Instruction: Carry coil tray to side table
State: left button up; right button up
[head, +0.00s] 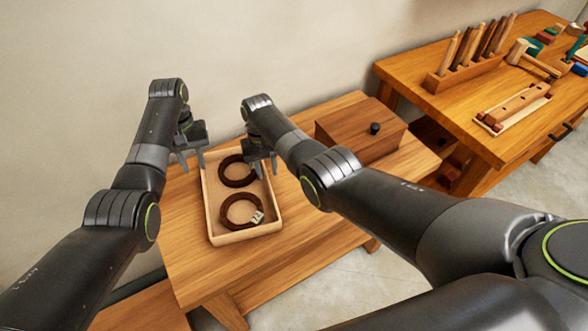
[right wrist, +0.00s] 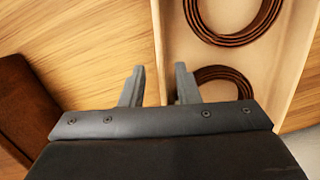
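The coil tray (head: 247,235), a pale wooden tray, rests on a low wooden table (head: 300,245). Two dark brown coils (head: 237,184) lie in it, and the nearer one has a small pale tag (head: 257,217). My left gripper (head: 191,162) is open at the tray's far left corner; I cannot tell whether it touches. My right gripper (head: 263,169) is open at the tray's right wall. In the right wrist view its fingers (right wrist: 160,72) are apart, one on each side of the tray wall (right wrist: 157,45), with gaps beside the wall. Which surface is the side table is unclear.
A higher workbench (head: 440,108) at the right holds a tool rack (head: 466,70) and wooden pieces. Another low wooden surface (head: 145,312) shows at bottom left. The tabletop before the tray is clear.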

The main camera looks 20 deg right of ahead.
notch_tip(320, 180, up, 8)
jog(key=w, duration=0.1)
jog(key=shift+w, duration=0.15)
jog(key=shift+f, duration=0.15)
dwell(0.4)
